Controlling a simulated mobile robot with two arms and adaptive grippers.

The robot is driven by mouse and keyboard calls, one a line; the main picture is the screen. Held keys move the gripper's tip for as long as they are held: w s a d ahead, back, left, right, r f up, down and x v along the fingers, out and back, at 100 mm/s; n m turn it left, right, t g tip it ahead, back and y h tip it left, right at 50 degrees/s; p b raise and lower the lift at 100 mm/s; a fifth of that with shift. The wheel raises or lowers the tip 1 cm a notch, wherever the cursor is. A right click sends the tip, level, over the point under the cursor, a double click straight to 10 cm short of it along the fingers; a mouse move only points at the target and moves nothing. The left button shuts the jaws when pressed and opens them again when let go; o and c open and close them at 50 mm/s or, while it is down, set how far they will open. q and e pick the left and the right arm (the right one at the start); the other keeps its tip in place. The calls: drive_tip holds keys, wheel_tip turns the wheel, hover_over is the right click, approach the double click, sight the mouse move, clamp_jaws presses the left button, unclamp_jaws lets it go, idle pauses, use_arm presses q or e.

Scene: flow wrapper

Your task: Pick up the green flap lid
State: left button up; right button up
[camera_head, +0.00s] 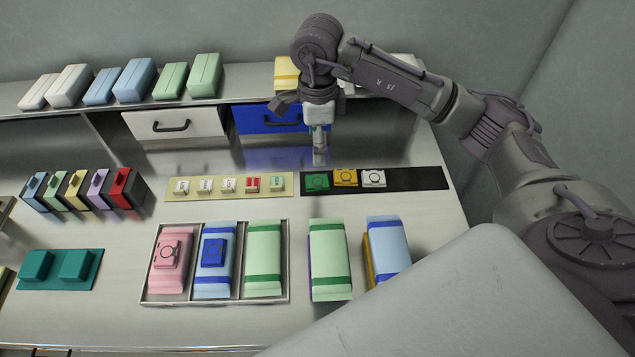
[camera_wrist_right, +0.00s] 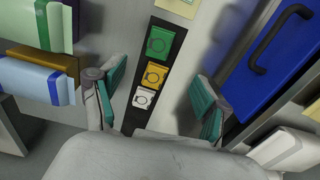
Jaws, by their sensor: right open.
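The green flap lid (camera_head: 317,181) lies on the left part of a black strip (camera_head: 431,178), beside a yellow lid (camera_head: 345,177) and a white lid (camera_head: 373,178). In the right wrist view the green lid (camera_wrist_right: 160,43) is at the far end of the row, beyond the yellow lid (camera_wrist_right: 154,76) and white lid (camera_wrist_right: 145,98). My right gripper (camera_head: 319,150) hangs behind the strip, above the counter, apart from the lids. In the wrist view its teal fingers (camera_wrist_right: 160,100) are spread wide with nothing between them. My left gripper is not in view.
A metal tray (camera_head: 143,299) holds pink, blue and green packs. A green pack (camera_head: 329,262) and a blue pack (camera_head: 388,245) stand to its right. A cream strip (camera_head: 172,188) with small labelled pieces lies left of the black strip. White and blue drawers (camera_head: 262,126) are behind.

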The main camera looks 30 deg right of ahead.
hover_over(318, 180)
wheel_tip(318, 180, down, 5)
drive_tip(key=shift+r+p, duration=0.1)
drive_tip(key=shift+p, duration=0.2)
drive_tip(key=shift+f, duration=0.95)
wheel_tip(318, 180, down, 4)
drive_tip(key=shift+a+f+p, duration=0.1)
drive_tip(key=shift+f+p, duration=0.1)
drive_tip(key=shift+p, duration=0.6)
drive_tip(key=shift+c, duration=0.2)
drive_tip(key=c, duration=0.8)
